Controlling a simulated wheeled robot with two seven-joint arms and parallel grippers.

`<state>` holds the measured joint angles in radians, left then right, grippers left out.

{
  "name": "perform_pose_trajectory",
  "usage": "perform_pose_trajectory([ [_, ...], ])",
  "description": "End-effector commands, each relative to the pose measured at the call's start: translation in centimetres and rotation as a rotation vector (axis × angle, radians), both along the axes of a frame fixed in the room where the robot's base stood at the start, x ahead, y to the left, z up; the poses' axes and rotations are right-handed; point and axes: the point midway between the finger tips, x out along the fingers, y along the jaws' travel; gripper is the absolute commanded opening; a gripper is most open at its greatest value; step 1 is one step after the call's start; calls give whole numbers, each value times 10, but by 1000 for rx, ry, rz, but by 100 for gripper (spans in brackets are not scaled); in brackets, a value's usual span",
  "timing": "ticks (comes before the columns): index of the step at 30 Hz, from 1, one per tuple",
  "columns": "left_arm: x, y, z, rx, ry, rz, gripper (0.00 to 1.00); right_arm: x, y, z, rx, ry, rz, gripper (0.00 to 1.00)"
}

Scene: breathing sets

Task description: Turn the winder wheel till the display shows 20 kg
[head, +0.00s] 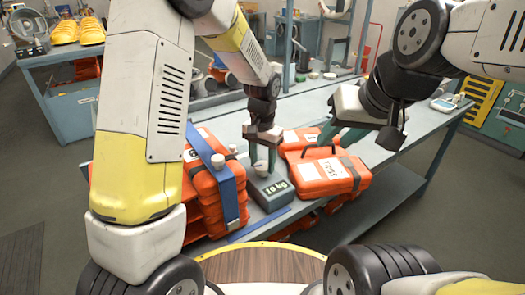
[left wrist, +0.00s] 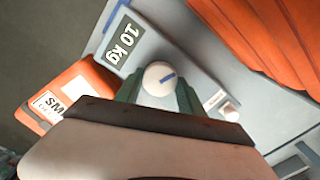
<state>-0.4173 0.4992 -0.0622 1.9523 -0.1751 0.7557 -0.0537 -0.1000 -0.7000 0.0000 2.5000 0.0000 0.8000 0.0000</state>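The scale box (head: 270,190) is grey and sits on the bench between orange cases. Its display (head: 275,189) reads 10 kg, and it also reads 10 kg in the left wrist view (left wrist: 124,45). My right gripper (head: 340,136) is open and empty above the orange case to the right.
A stack of orange cases (head: 203,190) with a blue strap stands left of the scale box. Another orange case (head: 328,176) with a dark handle lies close on the right.

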Motion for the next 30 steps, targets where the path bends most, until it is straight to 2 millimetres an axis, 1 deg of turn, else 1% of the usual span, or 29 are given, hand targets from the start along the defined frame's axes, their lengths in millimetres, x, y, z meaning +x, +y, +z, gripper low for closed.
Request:
perform_pose_trajectory([
  [1, 1, 0, 1, -1, -2, 0, 53, 0, 0, 0, 0, 0, 0, 34],
  [3, 0, 0, 1, -1, -2, 0, 67, 0, 0, 0, 0, 0, 0, 34],
  [11, 0, 0, 0, -1, -1, 1, 67, 0, 0, 0, 0, 0, 0, 34],
  [14, 0, 0, 3, -1, -1, 1, 67, 0, 0, 0, 0, 0, 0, 34],
  [17, 1, 0, 14, -2, -3, 1, 67, 0, 0, 0, 0, 0, 0, 34],
  [24, 1, 0, 56, -3, -4, 1, 67, 0, 0, 0, 0, 0, 0, 34],
  [27, 1, 0, 68, -2, -3, 1, 67, 0, 0, 0, 0, 0, 0, 34],
  [30, 1, 0, 76, -2, -3, 0, 67, 0, 0, 0, 0, 0, 0, 34],
])
